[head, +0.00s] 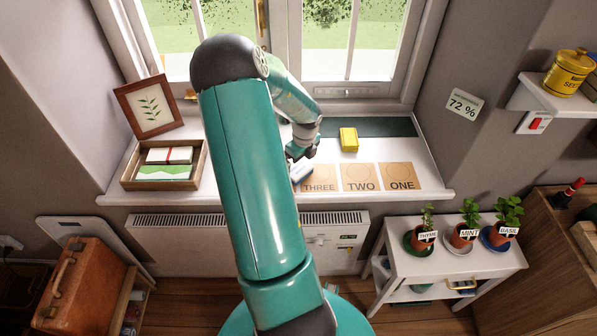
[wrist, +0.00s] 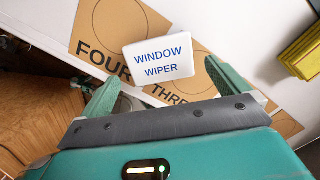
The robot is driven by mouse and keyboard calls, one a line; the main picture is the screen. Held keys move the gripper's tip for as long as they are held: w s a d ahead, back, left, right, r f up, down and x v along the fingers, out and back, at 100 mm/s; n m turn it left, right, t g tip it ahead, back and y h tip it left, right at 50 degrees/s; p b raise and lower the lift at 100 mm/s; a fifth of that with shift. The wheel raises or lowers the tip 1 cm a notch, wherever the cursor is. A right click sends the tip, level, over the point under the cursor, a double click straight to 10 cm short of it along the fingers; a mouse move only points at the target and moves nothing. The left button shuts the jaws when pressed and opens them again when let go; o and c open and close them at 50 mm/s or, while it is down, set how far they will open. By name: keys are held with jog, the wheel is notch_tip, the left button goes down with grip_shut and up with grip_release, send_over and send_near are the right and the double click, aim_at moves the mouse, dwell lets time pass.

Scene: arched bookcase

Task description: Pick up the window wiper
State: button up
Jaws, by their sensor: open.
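The window wiper shows its white block lettered "WINDOW WIPER" (wrist: 158,58) in the wrist view, just ahead of and between my fingertips. In the head view a white piece of it (head: 301,172) shows at the sill's front edge, beside the "THREE" card. The rest of the wiper is hidden or cannot be made out. My gripper (wrist: 160,77) is open, with a green finger on either side of the white block. I cannot tell whether a finger touches it. In the head view my gripper (head: 301,153) is partly hidden by my arm.
Cards marked THREE (head: 320,178), TWO (head: 361,177) and ONE (head: 401,176) lie along the sill. A yellow block (head: 348,139) sits behind them. A wooden box (head: 130,172) and picture frame (head: 149,108) stand left. A heater (head: 190,243) is below, potted herbs (head: 466,234) at right.

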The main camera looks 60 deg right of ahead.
aim_at(299, 168)
jog(key=f, duration=0.4)
jog(key=shift+w+d+f, duration=0.1)
jog(key=shift+w+d, duration=0.05)
jog(key=shift+w, duration=0.1)
jog(key=c, duration=0.9)
jog(key=shift+c, duration=0.2)
jog(key=shift+r, duration=0.55)
notch_tip(299, 168, up, 2)
jog(key=shift+r, duration=0.2)
jog(key=s+a+r, duration=0.6)
jog(key=a+r, duration=0.3)
jog(key=a, duration=0.3)
jog(key=shift+s+a+r, duration=0.15)
jog(key=shift+a+r, duration=0.1)
jog(key=shift+r, duration=0.05)
